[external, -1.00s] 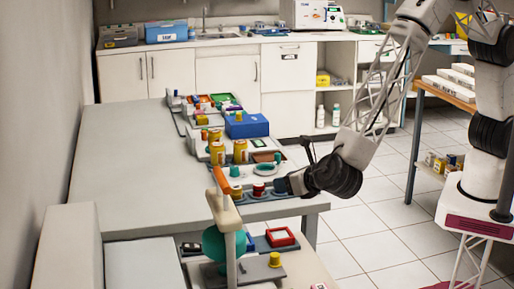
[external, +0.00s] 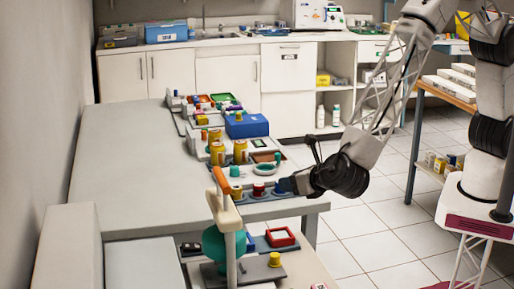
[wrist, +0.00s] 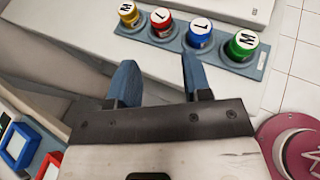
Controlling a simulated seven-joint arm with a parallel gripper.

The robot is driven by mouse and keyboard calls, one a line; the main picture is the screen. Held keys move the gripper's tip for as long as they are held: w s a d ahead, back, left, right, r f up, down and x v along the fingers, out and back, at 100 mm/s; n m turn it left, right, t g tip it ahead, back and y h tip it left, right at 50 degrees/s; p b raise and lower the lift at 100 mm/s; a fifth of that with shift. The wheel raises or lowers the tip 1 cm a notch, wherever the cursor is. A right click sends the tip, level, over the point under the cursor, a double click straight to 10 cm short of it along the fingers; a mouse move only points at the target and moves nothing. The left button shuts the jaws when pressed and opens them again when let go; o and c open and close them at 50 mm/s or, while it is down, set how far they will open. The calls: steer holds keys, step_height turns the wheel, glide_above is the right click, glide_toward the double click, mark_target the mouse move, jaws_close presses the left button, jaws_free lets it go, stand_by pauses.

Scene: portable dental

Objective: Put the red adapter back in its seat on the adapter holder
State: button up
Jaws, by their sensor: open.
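The red adapter (wrist: 162,27) has a white cap lettered T. It stands upright in the row on the grey-blue adapter holder (wrist: 262,62), between a yellow adapter (wrist: 132,20) and a blue adapter (wrist: 198,38); a green one (wrist: 240,50) is at the right end. In the external view the red adapter (external: 258,190) also stands in that row. My gripper (wrist: 157,64) is open, with nothing between its fingers. Its fingertips are short of the row in the wrist view, apart from the red adapter. In the external view my gripper (external: 286,186) hides the green adapter.
In the external view, an orange-topped post (external: 219,181) and teal round piece (external: 214,243) stand in front of the row. A red-framed tray (external: 280,238) and yellow knob (external: 275,259) sit nearer. Yellow cans (external: 217,153) and a blue box (external: 246,124) stand behind. The left tabletop is clear.

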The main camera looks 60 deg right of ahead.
steer(key=w+d+r+m+g+h, duration=0.25)
steer(key=d+r+m, duration=0.2)
steer(key=d, duration=0.55)
steer(key=w+d+r+m+g+h, duration=0.1)
steer(key=w+d+r+m+g, duration=0.2)
steer(key=d+r, duration=0.5)
steer(key=s+d+r+m+g, duration=0.1)
steer(key=d+r+m, duration=0.25)
steer(key=d, duration=0.75)
steer(key=s+d+r+m+g, duration=0.15)
steer(key=d+m, duration=0.35)
steer(key=d, duration=0.5)
steer(key=s+d+r+m+g+y, duration=0.25)
steer(key=s+d+m, duration=0.2)
steer(key=d, duration=0.35)
steer(key=s+d+r+m+g+y, duration=0.1)
steer(key=s+d+r+m, duration=0.2)
steer(key=s+d, duration=0.35)
steer(key=s+d+r+m+t+y, duration=0.1)
steer(key=s+d+m+y, duration=0.2)
steer(key=s+d+m, duration=0.6)
steer(key=shift+s+d+r+y, duration=0.2)
steer(key=shift+s+y, duration=0.2)
steer(key=shift+s, duration=1.35)
steer(key=shift+m, duration=0.25)
